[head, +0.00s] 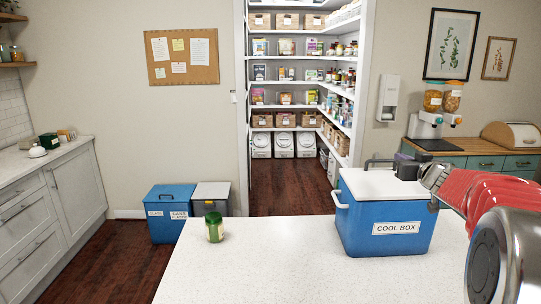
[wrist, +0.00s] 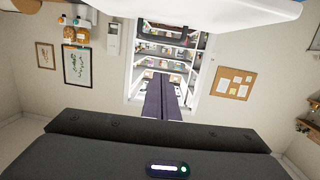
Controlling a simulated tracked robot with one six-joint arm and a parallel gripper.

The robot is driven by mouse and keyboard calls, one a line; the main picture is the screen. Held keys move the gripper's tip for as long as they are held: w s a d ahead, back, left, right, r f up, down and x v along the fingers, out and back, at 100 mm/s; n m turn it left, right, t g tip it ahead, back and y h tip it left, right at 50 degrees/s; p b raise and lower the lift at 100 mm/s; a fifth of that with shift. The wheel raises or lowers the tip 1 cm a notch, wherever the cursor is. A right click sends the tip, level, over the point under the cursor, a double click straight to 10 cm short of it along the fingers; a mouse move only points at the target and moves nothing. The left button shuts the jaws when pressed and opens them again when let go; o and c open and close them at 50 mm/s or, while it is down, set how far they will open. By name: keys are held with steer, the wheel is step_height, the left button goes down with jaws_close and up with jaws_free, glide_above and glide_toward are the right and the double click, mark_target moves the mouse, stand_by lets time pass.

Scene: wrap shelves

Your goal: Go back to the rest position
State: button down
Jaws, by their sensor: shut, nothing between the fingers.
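My gripper (head: 402,158) is at the right in the head view, above the white lid of the blue cool box (head: 388,227). Its dark fingers are together and empty; they show pressed together in the middle of the wrist view (wrist: 162,97). The lid's dark handle (head: 376,161) is just left of my gripper in the head view, and I cannot tell whether they touch. The lid lies on the box. The wrist view is upside down, with a white surface (wrist: 215,10), seemingly the lid, along its top edge.
A green jar (head: 214,228) stands on the white counter (head: 270,270), left of the cool box. Blue and grey bins (head: 170,222) stand on the floor behind. Pantry shelves (head: 300,70) are at the back; cereal dispensers (head: 440,105) at right. The counter's middle is clear.

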steer(key=s+a+m+g+h, duration=0.2)
steer(key=s+a+g+h, duration=0.1)
steer(key=s+a, duration=0.85)
steer(key=s+a+f+n+g+y, duration=0.1)
steer(key=s+a+f+g, duration=0.1)
steer(key=s+a+f, duration=0.4)
steer(key=s+a+f+n+g+y, duration=0.1)
steer(key=s+a+f, duration=0.4)
steer(key=s, duration=1)
steer(key=s+a+f+n+g+y, duration=0.1)
steer(key=s+a+f+g+y, duration=0.1)
steer(key=s+a+f+g, duration=0.3)
steer(key=s+a+f, duration=0.1)
steer(key=s+a, duration=0.2)
steer(key=s, duration=0.2)
steer(key=shift+s+f+y, duration=0.25)
steer(key=shift+f+y, duration=0.1)
steer(key=shift+y, duration=0.05)
